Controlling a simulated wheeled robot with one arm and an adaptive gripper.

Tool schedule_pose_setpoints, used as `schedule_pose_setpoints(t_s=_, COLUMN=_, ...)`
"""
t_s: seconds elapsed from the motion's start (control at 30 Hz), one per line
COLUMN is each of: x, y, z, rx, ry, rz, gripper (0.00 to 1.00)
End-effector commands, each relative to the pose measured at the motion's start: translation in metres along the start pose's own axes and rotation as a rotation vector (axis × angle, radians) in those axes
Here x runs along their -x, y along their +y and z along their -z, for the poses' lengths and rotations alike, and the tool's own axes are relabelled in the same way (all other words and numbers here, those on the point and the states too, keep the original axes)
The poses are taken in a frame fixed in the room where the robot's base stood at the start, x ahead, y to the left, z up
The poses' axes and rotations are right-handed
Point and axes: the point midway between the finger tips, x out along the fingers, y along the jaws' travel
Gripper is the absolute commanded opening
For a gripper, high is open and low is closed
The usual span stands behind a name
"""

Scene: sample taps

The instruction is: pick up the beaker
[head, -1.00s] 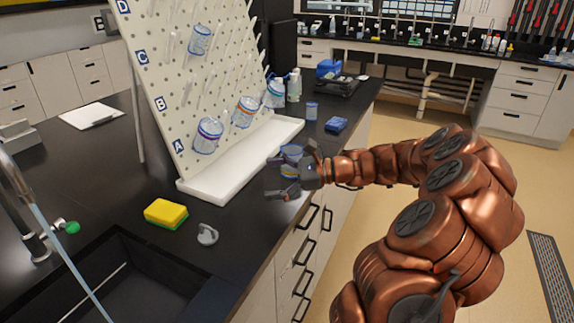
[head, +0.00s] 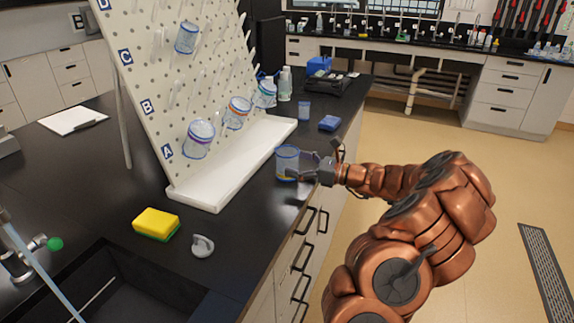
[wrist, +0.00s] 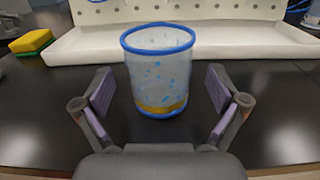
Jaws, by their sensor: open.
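The beaker (wrist: 158,72) is clear with a blue rim, a blue base, a yellow band low down and blue specks on its wall. It stands upright on the black counter in front of the white drip tray. It also shows in the head view (head: 287,160), partly hidden by my gripper. My gripper (wrist: 160,103) is open, with one finger on each side of the beaker's lower part and a visible gap on both sides. In the head view my gripper (head: 305,168) reaches it from the right.
A white pegboard (head: 175,85) holding several beakers rises from the drip tray (head: 215,190). A yellow sponge (head: 156,222) and a small grey-white item (head: 202,246) lie by the sink (head: 130,290). A blue box (head: 329,123) and a small blue container (head: 304,111) stand farther back.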

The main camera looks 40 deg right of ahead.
Motion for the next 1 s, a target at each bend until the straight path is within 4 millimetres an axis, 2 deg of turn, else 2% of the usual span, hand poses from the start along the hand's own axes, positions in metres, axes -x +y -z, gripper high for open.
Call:
schedule_pose_setpoints(t_s=0.1, x=-0.017, y=0.001, z=-0.002, rx=-0.001, ry=0.0, rz=-0.003, gripper=0.96)
schedule_pose_setpoints(t_s=0.2, x=-0.024, y=0.001, z=-0.001, rx=-0.001, ry=0.0, rz=0.0, gripper=0.96)
schedule_pose_setpoints(t_s=0.5, x=-0.028, y=0.0, z=-0.001, rx=0.0, ry=0.0, rz=0.001, gripper=0.96)
schedule_pose_setpoints(t_s=1.0, x=-0.028, y=0.0, z=-0.001, rx=0.0, ry=0.0, rz=0.001, gripper=0.44)
